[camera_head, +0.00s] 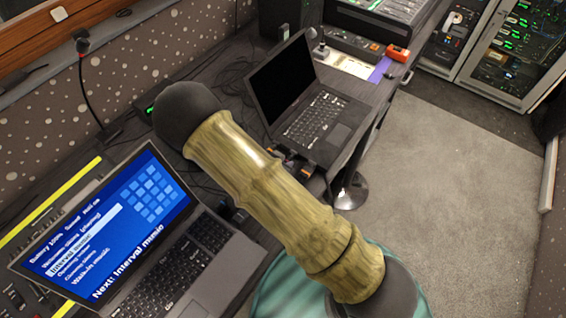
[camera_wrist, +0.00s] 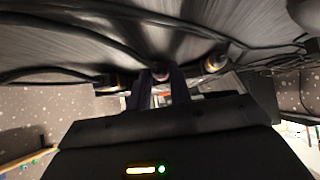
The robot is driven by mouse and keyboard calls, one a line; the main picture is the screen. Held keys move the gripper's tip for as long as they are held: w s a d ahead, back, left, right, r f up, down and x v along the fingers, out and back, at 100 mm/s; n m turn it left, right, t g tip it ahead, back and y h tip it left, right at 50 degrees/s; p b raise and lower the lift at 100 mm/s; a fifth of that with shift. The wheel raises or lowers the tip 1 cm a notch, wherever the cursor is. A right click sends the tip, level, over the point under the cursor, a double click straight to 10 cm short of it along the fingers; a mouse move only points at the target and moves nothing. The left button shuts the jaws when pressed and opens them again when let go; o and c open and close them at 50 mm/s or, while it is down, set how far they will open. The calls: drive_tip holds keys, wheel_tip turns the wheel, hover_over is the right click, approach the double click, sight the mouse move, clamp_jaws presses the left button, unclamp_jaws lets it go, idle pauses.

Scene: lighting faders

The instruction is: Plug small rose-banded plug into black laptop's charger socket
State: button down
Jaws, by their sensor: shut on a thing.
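In the wrist view, my gripper (camera_wrist: 161,88) is shut on a small plug with a pinkish band (camera_wrist: 160,71), held between the narrow dark fingers. Two other banded plugs show beside it, one at left (camera_wrist: 108,80) and one at right (camera_wrist: 214,62), with dark cables. In the head view, a black laptop with a dark screen (camera_head: 290,82) stands open at the middle of the desk. A second dark laptop (camera_head: 170,265) with a lit blue screen stands open at lower left. No charger socket can be made out. My arm hides most of the gripper in the head view.
Black cables (camera_wrist: 60,24) cross close to my gripper in the wrist view. A desk microphone (camera_head: 85,75) stands at the left wall. A mixing console (camera_head: 385,20) and an orange item (camera_head: 398,53) lie beyond the dark-screen laptop. The carpet (camera_head: 450,180) at right is clear.

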drive_tip(key=shift+w+d+r, duration=0.1)
drive_tip(key=shift+w+d, duration=0.15)
drive_tip(key=shift+w, duration=0.1)
idle(1.2)
drive_tip(key=c, duration=1.2)
unclamp_jaws()
drive_tip(key=p+v, duration=0.2)
drive_tip(key=v, duration=1.5)
drive_tip(key=shift+s+a+r+p, duration=0.1)
drive_tip(key=shift+s+a+p, duration=0.05)
drive_tip(key=shift+p, duration=0.2)
